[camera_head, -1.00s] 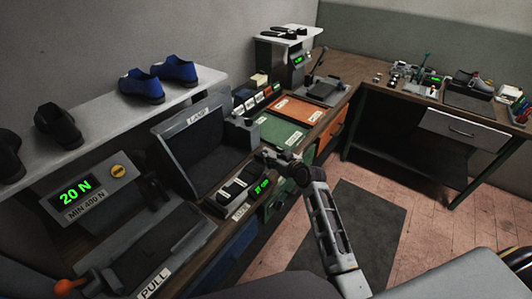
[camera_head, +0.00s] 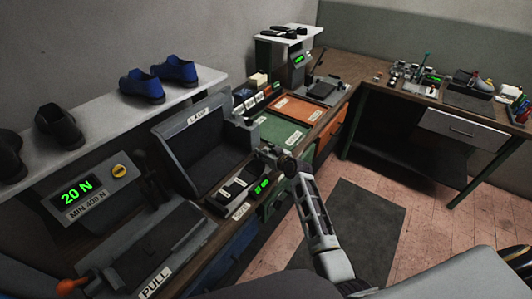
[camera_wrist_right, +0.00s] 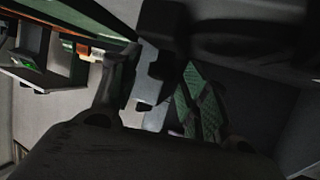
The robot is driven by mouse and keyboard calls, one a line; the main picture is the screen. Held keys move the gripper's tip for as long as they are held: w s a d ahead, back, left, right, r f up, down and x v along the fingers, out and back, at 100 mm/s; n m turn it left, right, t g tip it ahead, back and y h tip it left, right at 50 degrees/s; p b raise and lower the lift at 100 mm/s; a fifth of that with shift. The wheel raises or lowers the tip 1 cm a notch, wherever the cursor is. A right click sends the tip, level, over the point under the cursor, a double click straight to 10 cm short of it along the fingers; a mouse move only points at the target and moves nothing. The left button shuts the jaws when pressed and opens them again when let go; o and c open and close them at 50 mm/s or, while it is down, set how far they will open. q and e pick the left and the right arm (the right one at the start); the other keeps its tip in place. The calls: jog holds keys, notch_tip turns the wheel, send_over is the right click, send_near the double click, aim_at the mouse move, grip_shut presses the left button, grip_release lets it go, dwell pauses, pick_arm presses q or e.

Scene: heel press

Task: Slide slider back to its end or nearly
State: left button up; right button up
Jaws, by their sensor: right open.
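My right gripper (camera_head: 266,154) is at the right side of the grey hooded station (camera_head: 196,121), close to its front right corner. It is open; its dark fingers also show in the wrist view (camera_wrist_right: 145,85). I see nothing clearly held between them. A dark block with pale strips (camera_head: 238,187) sits at the front of the station, beside a small green display (camera_head: 262,186). I cannot tell for certain which part is the slider, or whether the gripper touches it. My left gripper is not in view.
A panel reading "20 N" and "MIN 400 N" (camera_head: 90,188) stands at the left, by a plate labelled "PULL" (camera_head: 155,282). Shoes (camera_head: 142,86) stand on the shelf above. Green (camera_head: 282,130) and orange (camera_head: 297,110) trays lie beyond the gripper.

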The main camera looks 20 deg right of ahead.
grip_shut()
dwell(0.4)
jog(key=shift+w+d+f+b, duration=0.1)
jog(key=shift+w+d+b, duration=1.05)
jog(key=shift+d, duration=0.35)
jog(key=shift+w+d, duration=0.3)
jog(key=shift+d, duration=0.1)
jog(key=shift+r, duration=0.2)
